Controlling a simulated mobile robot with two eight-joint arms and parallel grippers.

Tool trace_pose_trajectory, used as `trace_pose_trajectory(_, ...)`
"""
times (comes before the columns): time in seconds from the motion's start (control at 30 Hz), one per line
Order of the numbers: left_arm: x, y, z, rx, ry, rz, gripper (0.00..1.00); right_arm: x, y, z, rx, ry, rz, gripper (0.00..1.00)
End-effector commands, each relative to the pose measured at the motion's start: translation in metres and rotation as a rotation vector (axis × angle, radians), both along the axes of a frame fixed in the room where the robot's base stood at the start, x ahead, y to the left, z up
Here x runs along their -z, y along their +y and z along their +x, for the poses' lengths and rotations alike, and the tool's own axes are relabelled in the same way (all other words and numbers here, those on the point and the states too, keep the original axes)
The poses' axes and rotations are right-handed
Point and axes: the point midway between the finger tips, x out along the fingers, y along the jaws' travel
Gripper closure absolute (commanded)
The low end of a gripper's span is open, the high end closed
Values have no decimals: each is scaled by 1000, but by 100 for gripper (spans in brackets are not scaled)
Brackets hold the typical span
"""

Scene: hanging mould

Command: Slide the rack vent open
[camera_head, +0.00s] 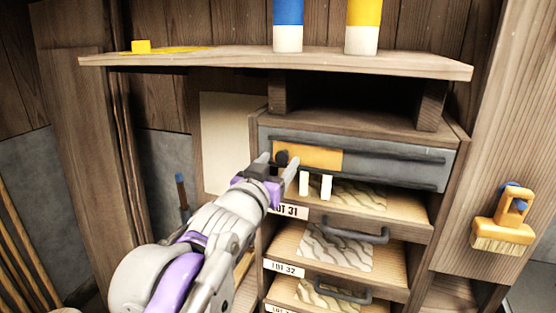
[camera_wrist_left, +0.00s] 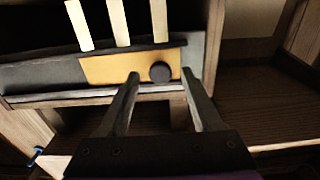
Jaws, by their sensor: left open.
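The rack vent is a grey metal strip (camera_head: 400,167) across the front of the wooden rack, with dark rails. Its orange slide plate (camera_head: 318,158) sits at the left end and carries a dark round knob (camera_head: 282,157). My left gripper (camera_head: 277,162) is open at the knob. In the left wrist view the knob (camera_wrist_left: 160,72) appears between the two fingertips of the left gripper (camera_wrist_left: 160,74), with gaps on both sides. The orange plate (camera_wrist_left: 108,68) shows there too. I cannot tell how deep the fingers reach around the knob. My right gripper is not in view.
Pale pegs (camera_head: 326,187) stand just below the vent, close to my gripper. Below are drawers with dark handles (camera_head: 355,232). A shelf (camera_head: 200,61) overhangs above, bearing blue and yellow containers (camera_head: 363,22). A brush (camera_head: 505,220) hangs at right.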

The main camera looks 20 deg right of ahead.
Motion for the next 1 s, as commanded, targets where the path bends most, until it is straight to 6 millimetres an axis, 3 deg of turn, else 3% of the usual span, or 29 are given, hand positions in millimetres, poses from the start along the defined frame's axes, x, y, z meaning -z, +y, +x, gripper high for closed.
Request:
trace_pose_trajectory(0.37, 1, -3, 5, 0, 0, 0, 35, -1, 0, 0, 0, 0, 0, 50)
trace_pose_trajectory(0.7, 1, -3, 5, 0, 0, 0, 97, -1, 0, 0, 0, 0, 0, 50)
trace_pose_trajectory(0.73, 1, -3, 5, 0, 0, 0, 100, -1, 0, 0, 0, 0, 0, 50)
trace_pose_trajectory(1.0, 0, -3, 5, 0, 0, 0, 100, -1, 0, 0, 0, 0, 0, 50)
